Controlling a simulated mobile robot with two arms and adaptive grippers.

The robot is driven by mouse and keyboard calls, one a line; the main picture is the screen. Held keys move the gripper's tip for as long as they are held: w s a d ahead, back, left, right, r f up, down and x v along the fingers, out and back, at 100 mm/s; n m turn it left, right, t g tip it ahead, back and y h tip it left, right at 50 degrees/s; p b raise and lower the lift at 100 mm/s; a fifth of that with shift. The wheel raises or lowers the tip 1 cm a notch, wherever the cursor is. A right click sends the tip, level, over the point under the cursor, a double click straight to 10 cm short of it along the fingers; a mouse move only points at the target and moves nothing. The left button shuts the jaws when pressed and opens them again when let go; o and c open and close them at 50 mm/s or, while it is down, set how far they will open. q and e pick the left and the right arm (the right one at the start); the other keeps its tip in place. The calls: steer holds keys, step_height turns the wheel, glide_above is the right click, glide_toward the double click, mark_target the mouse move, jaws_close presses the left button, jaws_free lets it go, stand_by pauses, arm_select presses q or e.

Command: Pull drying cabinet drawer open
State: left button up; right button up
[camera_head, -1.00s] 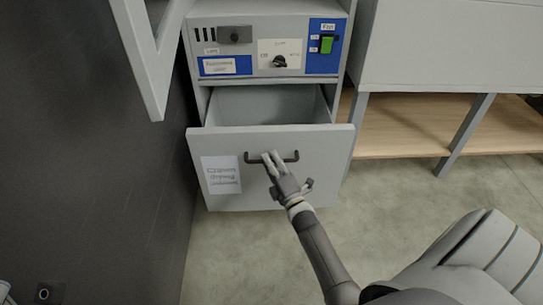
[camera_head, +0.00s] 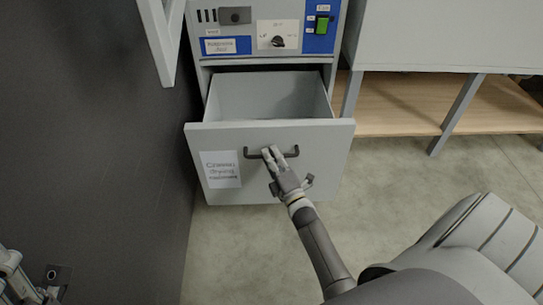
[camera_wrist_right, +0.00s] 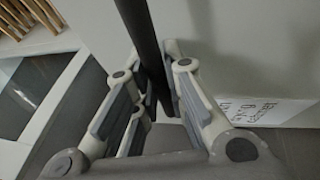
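The drying cabinet (camera_head: 329,68) stands ahead, and its grey drawer (camera_head: 270,185) is pulled well out, showing the empty-looking inside. A dark bar handle (camera_head: 251,154) is on the drawer front. My right gripper (camera_head: 273,155) is closed around the handle near its middle. In the right wrist view, the dark handle bar (camera_wrist_right: 139,30) passes between the fingers of the right gripper (camera_wrist_right: 160,88). Grey mechanical parts at the lower left of the head view look like my left gripper (camera_head: 22,278); its fingers are unclear.
A control panel (camera_head: 228,46) with a knob and green switch is above the drawer. An open door (camera_head: 163,40) hangs at the upper left beside a dark wall (camera_head: 110,140). A wooden shelf (camera_head: 400,108) stands right. The floor (camera_head: 400,180) before the drawer is clear.

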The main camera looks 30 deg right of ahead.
steer(key=shift+o, duration=0.6)
steer(key=v, duration=1.2)
steer(key=shift+d+f, duration=0.1)
